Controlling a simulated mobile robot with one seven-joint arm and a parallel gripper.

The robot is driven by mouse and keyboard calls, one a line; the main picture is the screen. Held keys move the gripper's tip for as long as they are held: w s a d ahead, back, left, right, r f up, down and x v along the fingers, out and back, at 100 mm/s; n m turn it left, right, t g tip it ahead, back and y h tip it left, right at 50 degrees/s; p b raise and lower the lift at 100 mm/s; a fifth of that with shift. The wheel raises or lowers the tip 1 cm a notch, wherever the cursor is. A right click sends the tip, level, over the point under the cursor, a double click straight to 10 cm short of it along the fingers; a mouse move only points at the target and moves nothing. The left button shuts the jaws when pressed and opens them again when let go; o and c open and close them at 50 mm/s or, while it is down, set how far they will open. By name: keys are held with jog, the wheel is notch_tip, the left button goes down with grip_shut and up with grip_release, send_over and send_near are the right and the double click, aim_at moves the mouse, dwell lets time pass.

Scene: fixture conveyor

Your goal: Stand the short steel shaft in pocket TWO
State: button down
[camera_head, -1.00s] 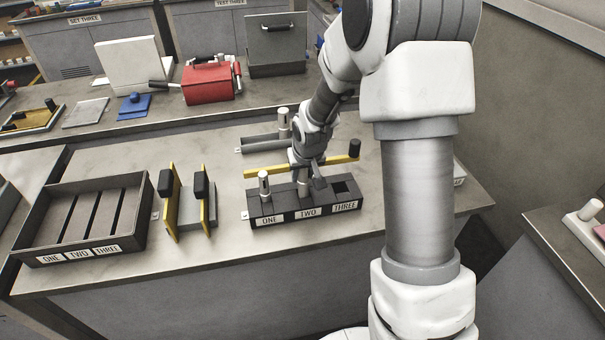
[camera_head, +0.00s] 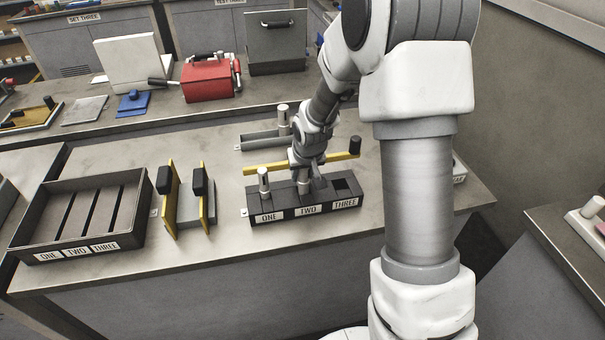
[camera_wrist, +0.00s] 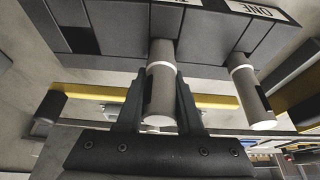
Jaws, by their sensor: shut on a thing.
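The dark pocket block (camera_head: 290,214) labelled ONE, TWO, THREE stands on the bench. My gripper (camera_head: 305,182) is over its middle pocket, TWO, and is shut on a short steel shaft (camera_head: 304,187). In the wrist view the fingers (camera_wrist: 160,95) are either side of this shaft (camera_wrist: 161,80), whose far end meets the block at pocket TWO. It looks upright; how deep it sits is hidden. Another steel shaft (camera_head: 264,182) stands in pocket ONE and also shows in the wrist view (camera_wrist: 250,92). Pocket THREE (camera_head: 342,188) is an empty square opening.
A yellow bar (camera_head: 265,168) with a black knob runs behind the block. A grey holder with an upright shaft (camera_head: 283,120) is further back. A yellow-sided fixture (camera_head: 186,205) and a labelled tray (camera_head: 146,215) stand left. Bare bench lies in front.

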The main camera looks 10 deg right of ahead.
jog(key=shift+f+b, duration=0.6)
jog(key=shift+f, duration=0.05)
dwell(0.5)
jog(key=shift+c, duration=2.3)
grip_release()
jog(key=p+v, duration=0.2)
jog(key=v, duration=1.4)
jog(key=s+r, duration=0.5)
jog(key=s, duration=0.6)
jog(key=s+r+t, duration=0.1)
jog(key=s+r, duration=0.4)
jog(key=s, duration=0.6)
